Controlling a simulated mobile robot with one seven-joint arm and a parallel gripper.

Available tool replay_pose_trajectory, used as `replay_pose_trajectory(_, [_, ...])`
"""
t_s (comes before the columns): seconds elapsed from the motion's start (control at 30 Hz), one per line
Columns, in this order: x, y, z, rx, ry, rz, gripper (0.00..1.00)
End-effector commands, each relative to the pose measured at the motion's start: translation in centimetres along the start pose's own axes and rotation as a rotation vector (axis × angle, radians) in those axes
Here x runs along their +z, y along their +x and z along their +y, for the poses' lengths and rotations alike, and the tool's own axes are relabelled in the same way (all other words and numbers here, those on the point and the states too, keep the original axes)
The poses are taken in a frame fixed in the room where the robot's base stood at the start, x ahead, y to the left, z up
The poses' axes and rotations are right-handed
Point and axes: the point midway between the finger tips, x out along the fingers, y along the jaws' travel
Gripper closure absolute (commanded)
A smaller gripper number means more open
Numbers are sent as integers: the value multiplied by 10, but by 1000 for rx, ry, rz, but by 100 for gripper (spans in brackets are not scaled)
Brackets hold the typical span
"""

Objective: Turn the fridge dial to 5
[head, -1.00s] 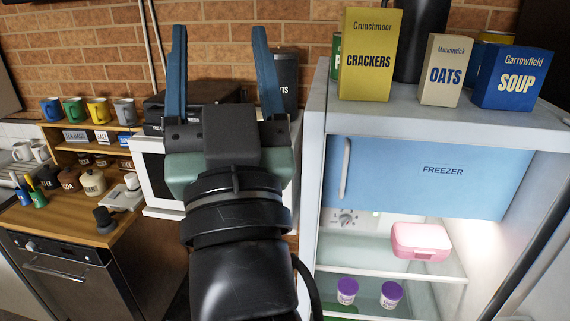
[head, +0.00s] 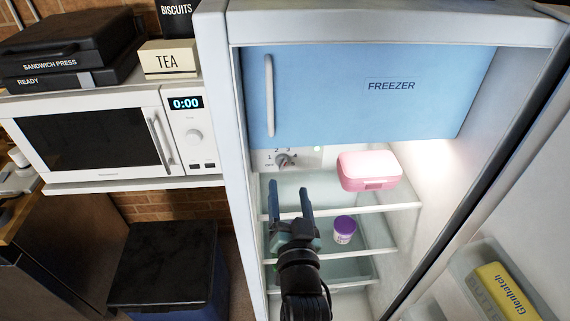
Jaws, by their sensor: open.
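The fridge dial (head: 283,160) is a small grey knob on a pale panel under the blue freezer door, at the upper left inside the open fridge. Numbers are printed around it; I make out a 1 at its left, but the others are too small to read surely, and I cannot tell its setting. My gripper (head: 289,188) is open and empty, its two blue fingers pointing up just below the dial in the picture. The fingers look apart from the dial.
A pink lunch box (head: 369,170) sits on the upper glass shelf (head: 400,197), right of the dial. A purple-lidded tub (head: 344,229) stands lower. The blue freezer door (head: 370,95) is shut above. The open fridge door is at right, a white microwave (head: 100,135) at left.

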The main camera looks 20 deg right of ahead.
Motion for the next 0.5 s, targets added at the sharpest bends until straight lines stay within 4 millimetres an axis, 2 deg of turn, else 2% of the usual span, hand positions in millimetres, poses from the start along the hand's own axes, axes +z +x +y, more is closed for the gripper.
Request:
replay_pose_trajectory(0.1, [-2,24,-1,-2,1,3,30])
replay_pose_trajectory(0.3, [-2,56,-1,-1,0,2,30])
replay_pose_trajectory(0.5, [-1,75,-1,-2,-1,1,30])
